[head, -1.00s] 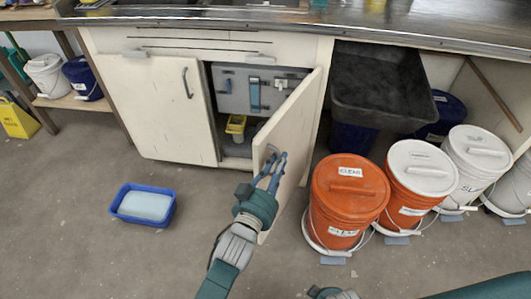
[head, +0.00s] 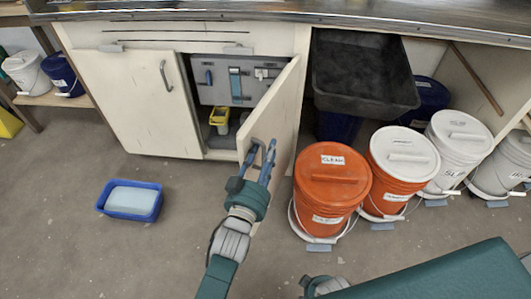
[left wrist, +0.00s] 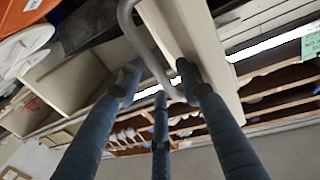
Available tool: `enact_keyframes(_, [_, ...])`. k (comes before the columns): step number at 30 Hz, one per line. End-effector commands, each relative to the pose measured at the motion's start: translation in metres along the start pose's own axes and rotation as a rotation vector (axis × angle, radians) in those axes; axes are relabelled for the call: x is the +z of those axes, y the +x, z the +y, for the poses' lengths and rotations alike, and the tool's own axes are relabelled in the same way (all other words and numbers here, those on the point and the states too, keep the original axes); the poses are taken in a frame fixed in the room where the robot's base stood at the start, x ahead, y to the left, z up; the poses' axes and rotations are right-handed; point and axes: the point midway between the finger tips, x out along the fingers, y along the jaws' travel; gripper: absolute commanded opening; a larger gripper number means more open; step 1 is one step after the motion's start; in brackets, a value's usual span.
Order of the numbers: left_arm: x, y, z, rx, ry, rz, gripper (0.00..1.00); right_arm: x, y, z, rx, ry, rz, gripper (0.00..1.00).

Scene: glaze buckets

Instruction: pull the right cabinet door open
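The right cabinet door (head: 277,108) is a cream panel standing wide open, swung out towards me from its right-hand edge. Its metal handle (left wrist: 152,55) is a curved bar, seen close in the left wrist view. My left gripper (head: 262,152) has its blue fingers at the handle, near the door's free edge. In the left wrist view the fingers (left wrist: 158,75) lie around the bar, with tips apart; firm contact is unclear. The cabinet interior (head: 222,82) shows grey panelling and a yellow container (head: 219,120). My right gripper's fingers are not visible.
The left cabinet door (head: 130,100) is closed. Orange-bodied buckets (head: 327,185) (head: 400,165) and white buckets (head: 458,145) stand right of the open door. A blue tub (head: 130,200) sits on the floor at left. Floor between tub and arm is clear.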

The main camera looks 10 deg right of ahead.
Motion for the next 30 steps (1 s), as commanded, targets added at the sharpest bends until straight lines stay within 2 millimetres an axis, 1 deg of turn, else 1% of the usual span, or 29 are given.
enact_keyframes(5, [0.003, -0.004, 0.000, 0.000, 0.000, -0.004, 0.36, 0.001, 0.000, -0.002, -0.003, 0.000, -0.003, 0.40])
enact_keyframes(8, [0.004, -0.015, -0.001, -0.001, 0.000, -0.007, 0.36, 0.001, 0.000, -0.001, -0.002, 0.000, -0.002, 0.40])
enact_keyframes(11, [0.004, -0.034, 0.000, 0.000, -0.001, -0.007, 0.36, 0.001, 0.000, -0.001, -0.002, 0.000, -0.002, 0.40])
enact_keyframes(15, [0.003, -0.065, 0.000, 0.001, -0.001, -0.007, 0.36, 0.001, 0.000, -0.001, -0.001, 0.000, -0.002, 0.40])
enact_keyframes(18, [0.003, -0.085, 0.000, 0.001, 0.000, -0.006, 0.36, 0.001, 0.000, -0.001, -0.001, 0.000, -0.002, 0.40])
enact_keyframes(21, [0.002, -0.101, 0.001, 0.001, 0.000, -0.005, 0.36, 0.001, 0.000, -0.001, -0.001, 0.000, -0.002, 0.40])
enact_keyframes(25, [0.001, -0.113, 0.001, 0.001, 0.000, -0.002, 0.36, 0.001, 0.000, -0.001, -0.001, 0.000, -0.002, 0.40])
enact_keyframes(30, [0.001, -0.118, 0.001, 0.002, 0.000, -0.001, 0.36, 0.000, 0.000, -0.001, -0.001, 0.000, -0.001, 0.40])
